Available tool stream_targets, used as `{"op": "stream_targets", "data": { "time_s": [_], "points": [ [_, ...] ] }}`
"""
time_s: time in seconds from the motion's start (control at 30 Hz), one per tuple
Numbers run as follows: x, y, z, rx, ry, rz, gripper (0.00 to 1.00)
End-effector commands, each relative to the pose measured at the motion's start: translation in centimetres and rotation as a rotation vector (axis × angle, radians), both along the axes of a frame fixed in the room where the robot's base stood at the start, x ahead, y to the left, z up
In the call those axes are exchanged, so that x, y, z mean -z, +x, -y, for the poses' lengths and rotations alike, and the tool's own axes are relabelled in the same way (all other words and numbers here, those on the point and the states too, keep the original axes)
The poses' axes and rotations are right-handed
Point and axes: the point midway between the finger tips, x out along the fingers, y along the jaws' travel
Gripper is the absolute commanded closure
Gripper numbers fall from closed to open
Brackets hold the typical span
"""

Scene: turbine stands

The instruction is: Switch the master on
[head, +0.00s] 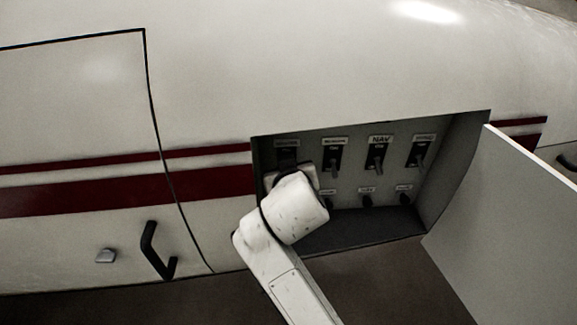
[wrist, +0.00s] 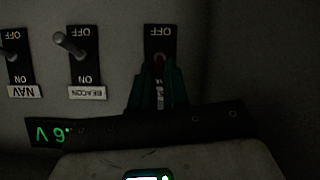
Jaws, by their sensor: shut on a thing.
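The master switch is the leftmost in the top row in the head view, mostly behind my wrist; its dark plate (head: 287,157) shows just above. In the upside-down wrist view it is the rightmost switch, with a black plate (wrist: 160,42) marked OFF at the picture's top.
The beacon switch (wrist: 72,48) and nav switch (head: 377,156) stand beside it, with another switch (head: 419,152) further right. Several small knobs (head: 366,200) sit below. The recess has side walls, and an open white door (head: 510,230) juts out at right.

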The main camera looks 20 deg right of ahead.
Motion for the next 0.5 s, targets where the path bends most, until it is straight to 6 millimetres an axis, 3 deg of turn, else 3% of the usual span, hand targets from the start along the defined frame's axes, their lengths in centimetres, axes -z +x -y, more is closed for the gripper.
{"op": "stream_targets", "data": {
  "time_s": [0.17, 0.2, 0.43, 0.5],
  "points": [
    [-0.06, 0.06, -0.05, -0.002, 0.001, 0.002, 1.00],
    [-0.07, 0.06, -0.05, -0.002, 0.001, 0.002, 0.84],
    [-0.04, 0.04, -0.02, -0.001, 0.001, 0.002, 0.62],
    [-0.04, 0.03, -0.02, -0.001, 0.001, 0.001, 0.60]
  ]
}}
